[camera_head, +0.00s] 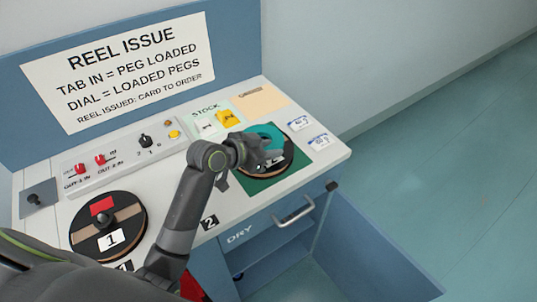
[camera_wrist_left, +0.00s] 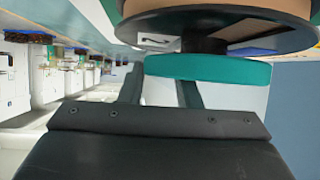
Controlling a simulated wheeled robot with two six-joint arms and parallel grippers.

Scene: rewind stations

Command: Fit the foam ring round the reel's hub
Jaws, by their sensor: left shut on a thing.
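The reel (camera_head: 287,166) lies flat on a green mat (camera_head: 300,157) at the right of the desk. My left gripper (camera_head: 258,152) is over it, shut on the teal foam ring (camera_head: 268,132). In the left wrist view the foam ring (camera_wrist_left: 207,69) is seen edge-on, across the fingertips, beside the reel's dark hub (camera_wrist_left: 204,46). The reel's black flange (camera_wrist_left: 285,42) and brown winding show beyond it. The ring looks level with the flange; I cannot tell whether it touches the hub. The gripper hides part of the ring and reel. My right gripper is not in view.
Another reel, marked 1 (camera_head: 112,240), lies on the left. A switch panel (camera_head: 125,155) with red switches and a dial runs along the back. The stock panel (camera_head: 212,122) holds a yellow card (camera_head: 228,117). Two blue-white labels (camera_head: 318,141) lie right of the mat. A drawer handle (camera_head: 295,212) juts out below.

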